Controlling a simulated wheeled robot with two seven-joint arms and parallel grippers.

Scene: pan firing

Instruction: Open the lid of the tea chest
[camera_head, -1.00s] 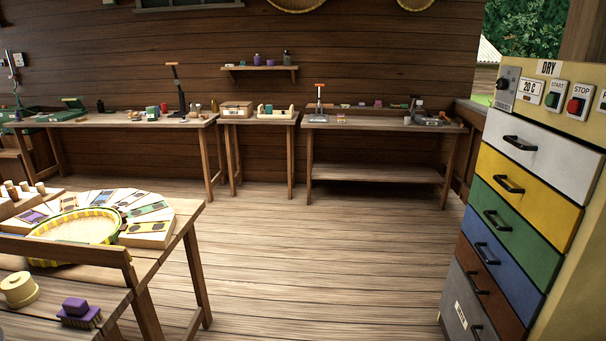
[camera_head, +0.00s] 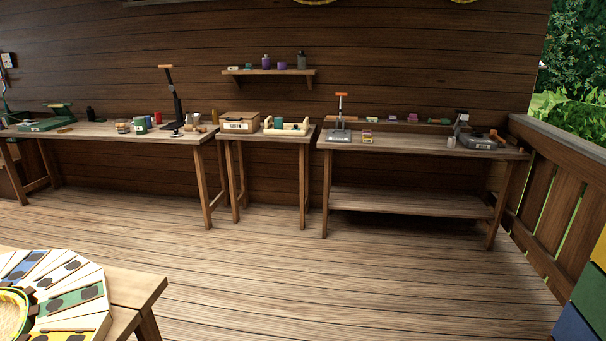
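Neither of my grippers shows in the head view.
A wooden holder (camera_head: 287,128) stands right of the box. Long tables stand left (camera_head: 100,131) and right (camera_head: 410,147). A table with fanned cards (camera_head: 125,290) is at the near left, coloured drawers (camera_head: 590,290) at the right edge. The floor (camera_head: 330,280) between is clear.

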